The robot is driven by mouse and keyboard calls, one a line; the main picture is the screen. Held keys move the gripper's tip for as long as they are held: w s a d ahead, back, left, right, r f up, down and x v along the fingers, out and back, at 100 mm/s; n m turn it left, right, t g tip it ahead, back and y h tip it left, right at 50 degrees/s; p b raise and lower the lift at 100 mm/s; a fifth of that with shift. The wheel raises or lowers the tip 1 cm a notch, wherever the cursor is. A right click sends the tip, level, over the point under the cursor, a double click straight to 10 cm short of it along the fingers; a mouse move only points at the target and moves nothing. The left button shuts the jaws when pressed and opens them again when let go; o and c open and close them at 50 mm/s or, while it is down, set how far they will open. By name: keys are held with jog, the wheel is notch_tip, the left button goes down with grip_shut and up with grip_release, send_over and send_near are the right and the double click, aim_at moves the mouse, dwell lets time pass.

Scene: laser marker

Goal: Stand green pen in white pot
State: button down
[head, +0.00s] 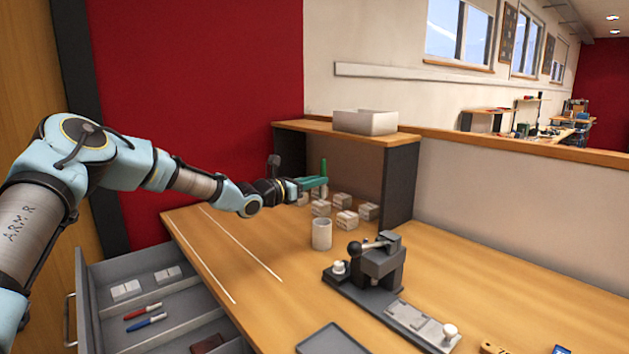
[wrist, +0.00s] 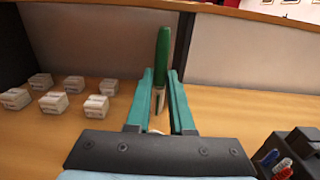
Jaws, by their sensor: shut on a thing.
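The green pen (head: 323,169) is upright between the jaws of my gripper (head: 314,182), which is shut on it. Whether the pen is directly over the pot cannot be told. The pot is not clearly seen in the wrist view.
Several pale blocks (head: 346,220) stand behind the pot. A dark marking device (head: 375,265) stands to its right, a grey tray (head: 333,341) in front. An open drawer at left holds a red pen (head: 142,311) and a blue pen (head: 145,324). A shelf (head: 345,131) stands behind.

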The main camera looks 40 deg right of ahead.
aim_at(321, 197)
jog(key=shift+f+b, duration=1.15)
jog(key=shift+f, duration=1.7)
jog(key=shift+f+b, duration=2.4)
jog(key=shift+f, duration=0.85)
jog(key=c, duration=0.7)
grip_release()
jog(key=a, duration=0.3)
jog(key=a+b, duration=0.1)
jog(key=a, duration=0.3)
jog(key=a+b, duration=0.1)
jog(key=a, duration=0.2)
jog(key=shift+w+a, duration=0.25)
jog(key=shift+a, duration=0.15)
